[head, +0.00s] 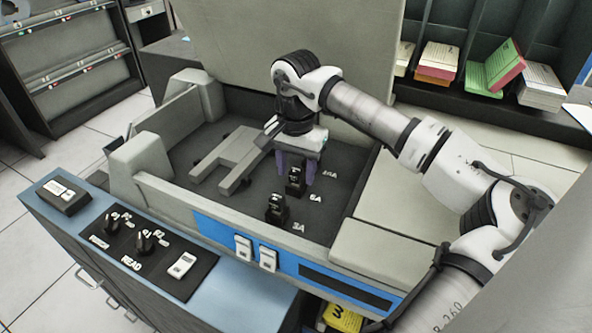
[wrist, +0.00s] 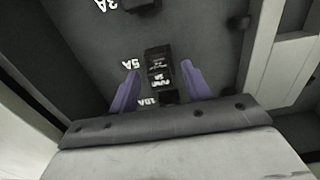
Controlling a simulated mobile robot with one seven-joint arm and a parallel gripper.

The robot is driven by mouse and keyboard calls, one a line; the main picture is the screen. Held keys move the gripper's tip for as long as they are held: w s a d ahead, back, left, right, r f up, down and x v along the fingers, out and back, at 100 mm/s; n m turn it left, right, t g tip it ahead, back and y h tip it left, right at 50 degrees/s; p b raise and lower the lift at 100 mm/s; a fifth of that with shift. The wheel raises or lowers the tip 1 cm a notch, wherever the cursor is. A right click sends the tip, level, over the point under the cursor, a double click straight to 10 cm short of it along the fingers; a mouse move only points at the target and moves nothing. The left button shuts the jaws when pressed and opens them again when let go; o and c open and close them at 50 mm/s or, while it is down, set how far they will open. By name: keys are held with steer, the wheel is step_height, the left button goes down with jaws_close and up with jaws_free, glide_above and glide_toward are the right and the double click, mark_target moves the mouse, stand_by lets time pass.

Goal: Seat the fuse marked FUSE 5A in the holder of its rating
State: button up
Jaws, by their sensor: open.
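My gripper (head: 296,170) reaches down into the grey machine's dark bay; its purple fingers are open. In the wrist view, my gripper (wrist: 160,85) has one finger to each side of a black block with white print (wrist: 159,68), with gaps visible. This black block (head: 296,184) stands upright beside the 5A label (wrist: 131,64). The print is too small to read, and I cannot tell the fuse from its holder or how deep it sits. Another black block (head: 277,208) stands by the 3A label (head: 298,226). The 10A holder (wrist: 168,97) is partly hidden.
A grey forked bracket (head: 232,160) lies left of my gripper in the bay. The bay's front wall (head: 190,205) and the raised lid (head: 330,50) bound the space. A switch panel (head: 150,245) is at the front left. Dark floor between bracket and holders is clear.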

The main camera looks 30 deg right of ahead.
mark_target(296, 170)
step_height(296, 170, up, 13)
stand_by(0.3)
steer(key=shift+f, duration=0.1)
stand_by(0.4)
